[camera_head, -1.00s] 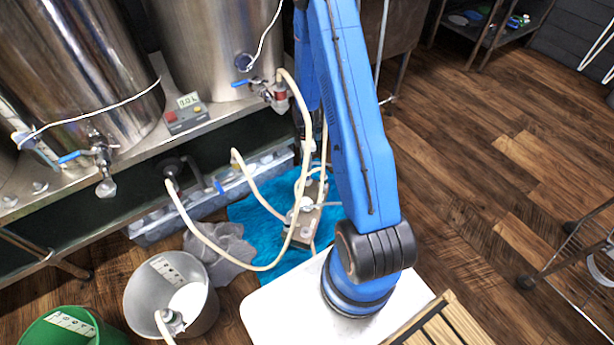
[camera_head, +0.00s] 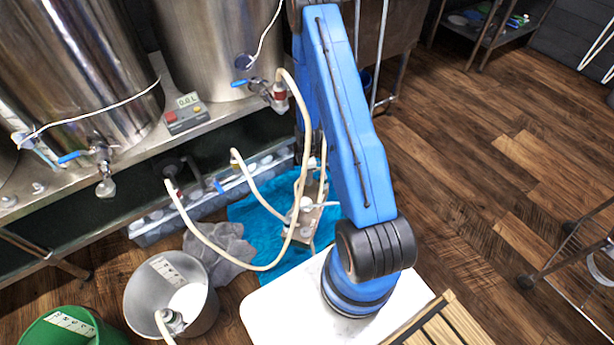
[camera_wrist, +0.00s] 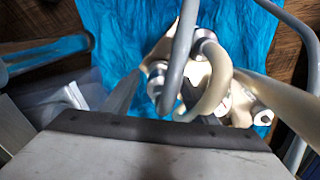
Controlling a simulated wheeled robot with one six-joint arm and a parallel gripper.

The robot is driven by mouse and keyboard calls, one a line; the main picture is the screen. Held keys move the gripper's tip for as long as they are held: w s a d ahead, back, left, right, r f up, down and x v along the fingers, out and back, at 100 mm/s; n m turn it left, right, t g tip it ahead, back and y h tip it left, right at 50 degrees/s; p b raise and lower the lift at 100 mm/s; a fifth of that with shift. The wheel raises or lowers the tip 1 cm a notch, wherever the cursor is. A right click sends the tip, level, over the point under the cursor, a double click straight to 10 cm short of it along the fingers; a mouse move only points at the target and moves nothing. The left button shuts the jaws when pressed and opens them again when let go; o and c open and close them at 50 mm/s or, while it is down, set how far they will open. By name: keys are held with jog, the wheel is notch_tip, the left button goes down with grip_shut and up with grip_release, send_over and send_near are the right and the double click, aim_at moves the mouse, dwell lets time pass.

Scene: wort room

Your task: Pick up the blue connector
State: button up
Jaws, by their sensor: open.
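I cannot clearly pick out the blue connector in either view. Behind the hose is a metal pump assembly (camera_wrist: 157,68) on a blue cloth (camera_wrist: 110,25). In the head view my arm hides the gripper. The pump assembly (camera_head: 300,226) and blue cloth (camera_head: 255,222) show there on the floor.
A steel bucket (camera_head: 140,296) and a green bucket (camera_head: 40,334) stand at lower left. A grey rag (camera_head: 222,246) lies beside the blue cloth. Cream hoses (camera_head: 230,259) loop in front of the bench (camera_head: 65,190). Wooden floor (camera_head: 455,180) on the right is open.

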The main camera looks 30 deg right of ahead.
jog(key=shift+f, duration=0.6)
jog(key=c, duration=1.2)
jog(key=shift+r, duration=0.1)
notch_tip(320, 180, up, 10)
jog(key=shift+f, duration=0.1)
jog(key=shift+r, duration=2.3)
